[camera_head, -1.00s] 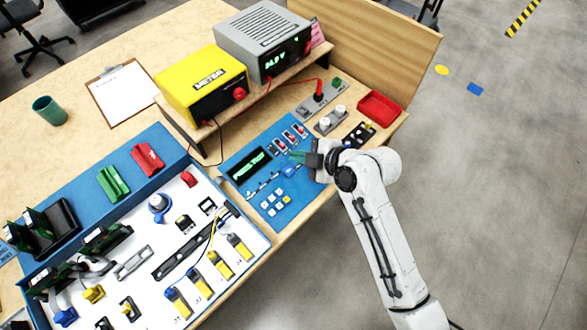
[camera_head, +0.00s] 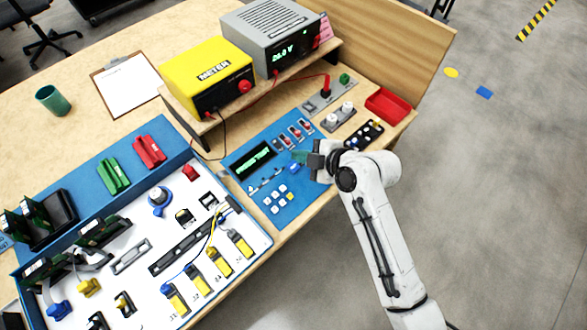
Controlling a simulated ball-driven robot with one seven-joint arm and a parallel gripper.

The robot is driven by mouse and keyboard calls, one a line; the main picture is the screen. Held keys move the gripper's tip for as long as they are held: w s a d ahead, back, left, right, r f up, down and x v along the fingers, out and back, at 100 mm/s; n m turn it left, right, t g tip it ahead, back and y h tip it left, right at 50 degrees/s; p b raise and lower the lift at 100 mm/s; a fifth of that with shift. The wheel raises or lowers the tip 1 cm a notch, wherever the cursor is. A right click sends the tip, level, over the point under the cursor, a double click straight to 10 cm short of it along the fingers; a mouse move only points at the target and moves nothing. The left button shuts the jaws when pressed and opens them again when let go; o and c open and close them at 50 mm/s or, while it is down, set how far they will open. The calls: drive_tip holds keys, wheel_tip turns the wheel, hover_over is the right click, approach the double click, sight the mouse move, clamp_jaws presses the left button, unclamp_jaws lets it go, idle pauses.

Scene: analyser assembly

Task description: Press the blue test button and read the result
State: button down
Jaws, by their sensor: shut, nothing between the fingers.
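The blue test panel (camera_head: 242,184) lies on the wooden bench in the middle of the view. Its dark display (camera_head: 252,160) shows a green line too small to read. A blue button (camera_head: 294,168) sits right of the display, above a group of small white keys. The arm comes in from the lower right.
A yellow meter (camera_head: 210,78) and a grey power supply (camera_head: 275,40) stand on a raised shelf behind the panel, with red and black leads. A blue-framed parts board (camera_head: 140,262) fills the lower left. A red tray (camera_head: 388,104) is at the right. Open floor lies right of the bench.

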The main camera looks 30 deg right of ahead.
drive_tip(key=shift+w+a+f+b, duration=0.1)
drive_tip(key=shift+w+f+b, duration=0.15)
drive_tip(key=shift+f+b, duration=0.75)
drive_tip(key=shift+w+a+f+b, duration=0.15)
drive_tip(key=shift+f+b, duration=0.5)
drive_tip(key=shift+f, duration=0.65)
drive_tip(key=shift+d, duration=0.1)
drive_tip(key=shift+w+f+b, duration=0.15)
drive_tip(key=shift+f+b, duration=0.25)
drive_tip(key=shift+f+b, duration=0.35)
idle(0.6)
drive_tip(key=shift+r, duration=0.15)
drive_tip(key=shift+r+p, duration=0.55)
drive_tip(key=shift+r, duration=0.05)
drive_tip(key=shift+r, duration=0.1)
drive_tip(key=r+p, duration=0.2)
drive_tip(key=s+r+p, duration=0.1)
drive_tip(key=r+p, duration=0.1)
drive_tip(key=shift+s+d+r, duration=0.15)
drive_tip(key=shift+d+r, duration=0.05)
drive_tip(key=shift+r, duration=0.2)
